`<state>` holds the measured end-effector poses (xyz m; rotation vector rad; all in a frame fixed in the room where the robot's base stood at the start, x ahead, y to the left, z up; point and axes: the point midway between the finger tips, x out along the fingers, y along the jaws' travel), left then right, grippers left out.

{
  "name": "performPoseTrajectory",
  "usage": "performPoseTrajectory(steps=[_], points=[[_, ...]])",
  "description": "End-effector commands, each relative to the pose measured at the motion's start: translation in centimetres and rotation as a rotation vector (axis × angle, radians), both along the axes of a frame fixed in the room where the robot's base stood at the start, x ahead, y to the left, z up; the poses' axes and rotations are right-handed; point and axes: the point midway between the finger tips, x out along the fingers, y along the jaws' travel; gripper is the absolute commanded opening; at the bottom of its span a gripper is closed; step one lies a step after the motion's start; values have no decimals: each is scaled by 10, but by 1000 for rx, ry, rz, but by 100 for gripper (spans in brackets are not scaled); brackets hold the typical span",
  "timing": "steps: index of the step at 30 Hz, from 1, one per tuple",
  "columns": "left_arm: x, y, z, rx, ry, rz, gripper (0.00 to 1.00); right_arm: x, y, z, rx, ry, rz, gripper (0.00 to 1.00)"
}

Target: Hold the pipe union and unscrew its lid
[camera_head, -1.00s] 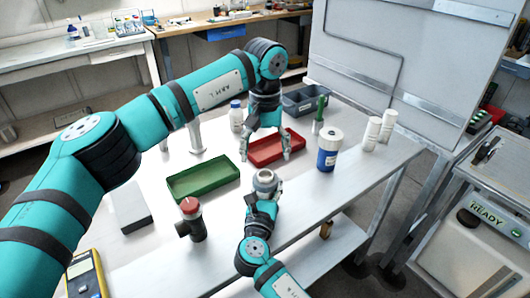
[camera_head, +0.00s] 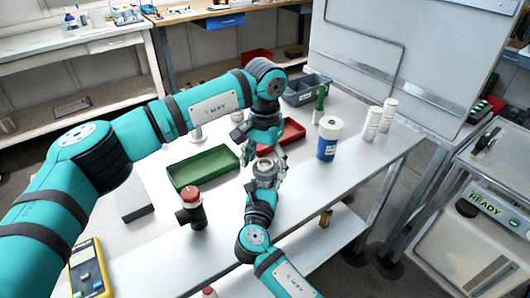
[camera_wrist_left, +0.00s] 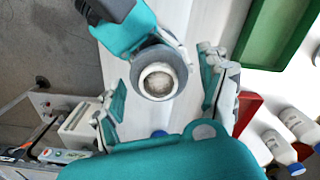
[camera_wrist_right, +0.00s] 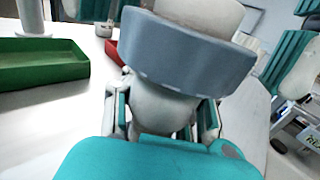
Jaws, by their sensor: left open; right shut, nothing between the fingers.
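The pipe union (camera_head: 265,172) is a pale body with a wide grey ring and stands upright near the table's front edge. In the left wrist view its ring and round pale top (camera_wrist_left: 158,80) face the camera. My left gripper (camera_head: 267,158) is open just above it, with a finger on each side, apart from the ring. My right gripper (camera_head: 263,190) is shut at the union's lower body, from the front. In the right wrist view the grey ring (camera_wrist_right: 190,50) sits above the fingers and hides much. I cannot tell a separate lid from the ring.
A green tray (camera_head: 203,180) lies to the left, with a black pipe piece with red cap (camera_head: 192,210) in front of it. A red tray (camera_head: 294,131) is behind the union. A blue-and-white jar (camera_head: 328,148) and white bottles (camera_head: 372,124) stand to the right.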

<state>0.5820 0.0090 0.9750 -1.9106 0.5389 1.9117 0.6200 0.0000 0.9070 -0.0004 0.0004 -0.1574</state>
Motion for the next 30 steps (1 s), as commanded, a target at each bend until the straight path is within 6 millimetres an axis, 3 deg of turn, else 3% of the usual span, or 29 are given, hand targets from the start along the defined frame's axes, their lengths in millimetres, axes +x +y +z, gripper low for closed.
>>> performPoseTrajectory(steps=[9,22,26,30], points=[[0,0,-4,1,-1,0,77,0,0,0,0,0,0,0],[0,0,-3,1,-1,1,21,0,0,0,0,0,0,0],[0,1,-3,1,-1,18,18,0,0,0,0,0,0,0],[0,1,-3,2,0,182,18,0,0,0,0,0,-1,0]])
